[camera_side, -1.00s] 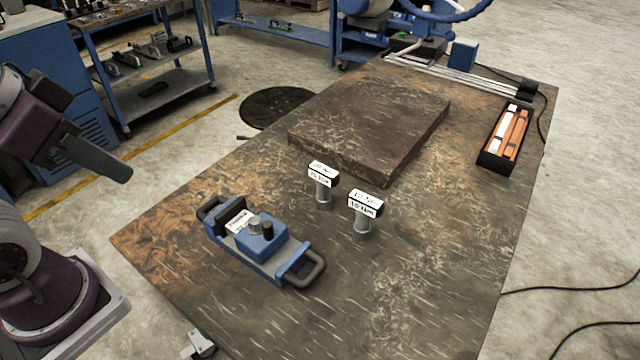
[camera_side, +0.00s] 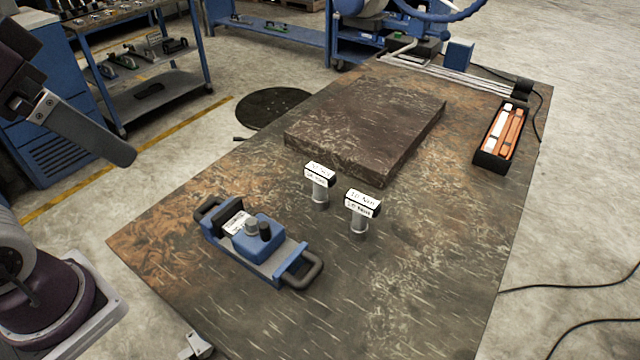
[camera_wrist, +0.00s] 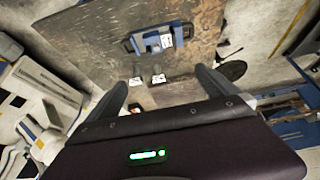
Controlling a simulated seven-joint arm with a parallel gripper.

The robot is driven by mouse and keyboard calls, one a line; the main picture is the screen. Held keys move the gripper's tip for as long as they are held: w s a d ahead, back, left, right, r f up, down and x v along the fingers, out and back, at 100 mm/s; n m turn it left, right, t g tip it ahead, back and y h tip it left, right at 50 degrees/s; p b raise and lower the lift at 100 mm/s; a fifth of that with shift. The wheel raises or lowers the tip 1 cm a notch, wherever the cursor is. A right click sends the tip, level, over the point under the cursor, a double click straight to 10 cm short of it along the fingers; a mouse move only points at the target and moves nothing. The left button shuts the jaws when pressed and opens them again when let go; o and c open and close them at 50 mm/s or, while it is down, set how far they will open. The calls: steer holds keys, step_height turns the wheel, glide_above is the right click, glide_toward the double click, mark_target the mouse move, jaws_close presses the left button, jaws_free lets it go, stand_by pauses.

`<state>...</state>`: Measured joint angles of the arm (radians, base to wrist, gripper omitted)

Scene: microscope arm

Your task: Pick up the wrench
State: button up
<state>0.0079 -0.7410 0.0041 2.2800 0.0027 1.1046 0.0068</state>
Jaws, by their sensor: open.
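No plain wrench shape is clear in either view. Two short upright grey posts with white heads marked in Nm, the left one (camera_side: 319,183) and the right one (camera_side: 361,210), stand side by side on the table; they may be the torque tools. They also show small in the wrist view, left (camera_wrist: 135,80) and right (camera_wrist: 158,77). A blue fixture (camera_side: 262,240) with two dark end handles lies left of them, and it shows at the top of the wrist view (camera_wrist: 152,42). My gripper (camera_wrist: 160,78) is open and empty, its fingers wide apart, left of and apart from the table objects.
A dark raised slab (camera_side: 365,125) lies behind the posts on the worn table (camera_side: 420,260). A black tray (camera_side: 488,162) with orange and white pieces is at the right edge. A blue shelf cart (camera_side: 160,103) stands beyond. The front right of the table is clear.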

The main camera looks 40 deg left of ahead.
steer(key=w+a+m+t+h, duration=0.1)
steer(key=w+m+t, duration=0.1)
steer(key=w+m, duration=0.85)
steer(key=m+t, duration=0.6)
steer(key=m, duration=2)
glide_above(318, 176)
steer(key=s, duration=0.2)
steer(key=f, duration=0.1)
steer(key=shift+y, duration=0.3)
steer(key=f, duration=2.8)
steer(key=shift+s+a, duration=0.1)
steer(key=shift+s, duration=0.1)
steer(key=x, duration=0.7)
steer(key=shift+a+f, duration=0.15)
steer(key=shift+f, duration=0.15)
steer(key=c, duration=2)
